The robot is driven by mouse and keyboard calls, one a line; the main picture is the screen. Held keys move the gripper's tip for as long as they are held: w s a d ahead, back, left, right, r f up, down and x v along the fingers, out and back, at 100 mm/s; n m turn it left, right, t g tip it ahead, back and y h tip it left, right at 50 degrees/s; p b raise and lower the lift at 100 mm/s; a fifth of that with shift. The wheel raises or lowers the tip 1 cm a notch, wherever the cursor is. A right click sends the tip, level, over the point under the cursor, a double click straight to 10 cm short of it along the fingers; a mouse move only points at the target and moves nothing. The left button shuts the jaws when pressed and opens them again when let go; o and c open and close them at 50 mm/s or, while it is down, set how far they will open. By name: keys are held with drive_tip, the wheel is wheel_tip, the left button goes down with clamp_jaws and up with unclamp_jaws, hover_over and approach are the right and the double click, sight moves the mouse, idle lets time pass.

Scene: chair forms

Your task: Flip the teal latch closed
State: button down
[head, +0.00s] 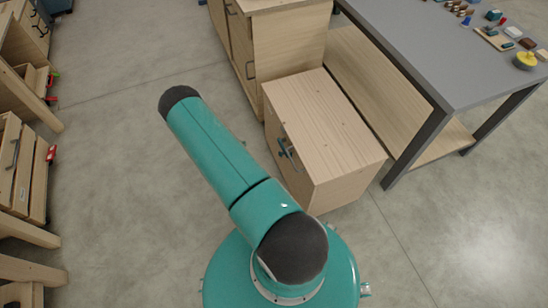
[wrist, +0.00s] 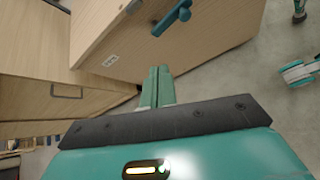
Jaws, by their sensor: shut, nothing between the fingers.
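The teal latch (wrist: 172,18) is on the front face of a pale wooden box (wrist: 215,35), near the top of the wrist view. In the head view the latch (head: 286,148) shows small and dark on the side of the low wooden box (head: 335,125). My gripper (wrist: 157,72) has its two teal fingers together and empty, below the latch in the wrist picture and apart from it. The head view does not show the fingers.
A taller wooden cabinet (head: 290,45) stands behind the box. A grey-topped table (head: 430,45) with small objects is at the right. Wooden drawer units (head: 15,165) line the left. The concrete floor (head: 120,140) between is open.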

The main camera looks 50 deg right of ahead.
sight(283, 148)
drive_tip(key=s+f+n, duration=0.1)
drive_tip(key=s+f, duration=0.2)
drive_tip(key=f, duration=0.2)
drive_tip(key=s+d+f+n, duration=0.1)
drive_tip(key=s+f, duration=0.2)
drive_tip(key=f, duration=0.3)
drive_tip(key=shift+h, duration=0.4)
drive_tip(key=shift+s+d, duration=0.15)
drive_tip(key=s+d+f, duration=0.1)
drive_tip(key=s+d, duration=0.3)
drive_tip(key=d, duration=0.4)
drive_tip(key=shift+s, duration=0.2)
